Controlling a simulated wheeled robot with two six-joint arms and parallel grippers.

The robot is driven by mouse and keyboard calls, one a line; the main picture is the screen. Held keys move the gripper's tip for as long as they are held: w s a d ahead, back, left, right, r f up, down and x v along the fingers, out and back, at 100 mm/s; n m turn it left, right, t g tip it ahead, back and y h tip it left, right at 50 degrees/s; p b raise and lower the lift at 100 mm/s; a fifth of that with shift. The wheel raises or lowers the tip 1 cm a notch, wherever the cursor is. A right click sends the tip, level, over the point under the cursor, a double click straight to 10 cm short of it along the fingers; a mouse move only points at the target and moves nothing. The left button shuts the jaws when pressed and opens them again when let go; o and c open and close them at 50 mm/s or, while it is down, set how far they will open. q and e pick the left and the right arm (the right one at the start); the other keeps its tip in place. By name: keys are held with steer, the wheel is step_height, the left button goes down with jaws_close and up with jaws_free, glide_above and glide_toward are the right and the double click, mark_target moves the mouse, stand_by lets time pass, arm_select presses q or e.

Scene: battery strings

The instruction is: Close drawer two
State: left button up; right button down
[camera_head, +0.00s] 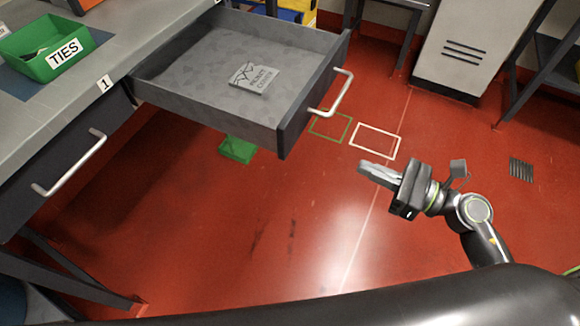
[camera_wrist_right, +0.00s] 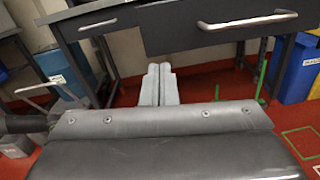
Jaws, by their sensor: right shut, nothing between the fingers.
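A grey drawer (camera_head: 205,85) stands pulled out from the bench at the top centre of the head view. Its dark front carries a silver handle (camera_head: 333,95), and a small grey printed block (camera_head: 252,77) lies inside. No number for this drawer is readable. My right gripper (camera_head: 372,169) is shut and empty, below and right of the drawer front, apart from it and pointing left. In the right wrist view its fingers (camera_wrist_right: 159,84) are together, below a dark drawer front (camera_wrist_right: 170,32) with a silver handle (camera_wrist_right: 247,21). My left gripper is not in view.
A shut drawer (camera_head: 58,165) under the label 1 (camera_head: 104,84) is at the left. A green TIES bin (camera_head: 47,48) sits on the bench top. A green box (camera_head: 237,150) is beneath the open drawer. A grey cabinet (camera_head: 464,45) stands behind.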

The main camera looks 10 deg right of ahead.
steer(key=a+n+g, duration=0.1)
steer(key=n, duration=0.1)
steer(key=p, duration=0.2)
glide_toward(288, 144)
steer(key=x, duration=0.5)
steer(key=shift+a+r, duration=0.15)
steer(key=shift+a, duration=0.05)
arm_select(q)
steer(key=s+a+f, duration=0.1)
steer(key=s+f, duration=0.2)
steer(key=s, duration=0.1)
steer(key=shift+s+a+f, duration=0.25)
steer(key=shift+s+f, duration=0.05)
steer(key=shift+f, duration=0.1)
arm_select(e)
steer(key=shift+x, duration=0.75)
steer(key=shift+w, duration=0.1)
